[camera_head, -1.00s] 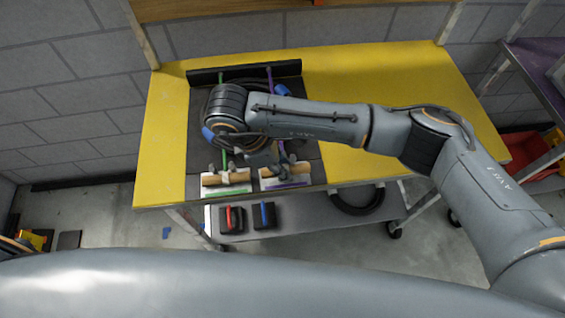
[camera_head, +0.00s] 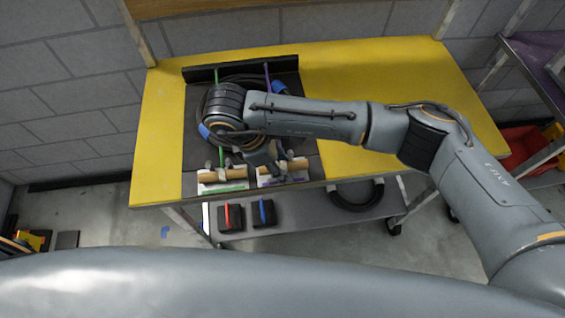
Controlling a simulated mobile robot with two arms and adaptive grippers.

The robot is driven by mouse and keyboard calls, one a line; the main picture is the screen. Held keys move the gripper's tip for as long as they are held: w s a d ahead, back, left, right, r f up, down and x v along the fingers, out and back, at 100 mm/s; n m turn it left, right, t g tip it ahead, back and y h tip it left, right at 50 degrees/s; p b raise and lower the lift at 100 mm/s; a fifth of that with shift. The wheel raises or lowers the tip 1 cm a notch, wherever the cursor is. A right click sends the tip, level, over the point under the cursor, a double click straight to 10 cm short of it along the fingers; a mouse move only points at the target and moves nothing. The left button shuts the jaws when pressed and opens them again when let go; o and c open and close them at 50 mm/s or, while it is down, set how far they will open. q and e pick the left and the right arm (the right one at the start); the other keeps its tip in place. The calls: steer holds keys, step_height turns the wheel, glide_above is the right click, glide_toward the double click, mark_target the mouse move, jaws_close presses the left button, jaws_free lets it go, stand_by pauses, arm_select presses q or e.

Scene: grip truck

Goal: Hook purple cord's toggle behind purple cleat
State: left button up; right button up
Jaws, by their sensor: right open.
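The purple cord (camera_head: 267,74) comes down from the black bar at the back of the yellow table and passes behind my right arm. The purple cleat (camera_head: 293,180), a pale plate with a purple strip, is at the table's front edge. The tan wooden toggle (camera_head: 298,165) shows at this cleat, partly covered by my gripper; I cannot tell whether it sits behind the posts. My right gripper (camera_head: 274,168) is open, pointing down close to the toggle and cleat. Its fingertips are small and hard to make out. My left gripper is not in view.
A green cord (camera_head: 215,75) runs to a tan toggle (camera_head: 222,176) at the green cleat (camera_head: 224,187), just left of the purple one. A dark coiled hose lies under my wrist. The table's right side (camera_head: 400,90) is clear. Red-handled and blue-handled black blocks sit on the lower shelf.

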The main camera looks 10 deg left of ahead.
steer(key=shift+w+a+r, duration=0.1)
steer(key=shift+a, duration=0.05)
steer(key=v, duration=1.1)
steer(key=shift+r, duration=0.35)
steer(key=shift+a, duration=0.15)
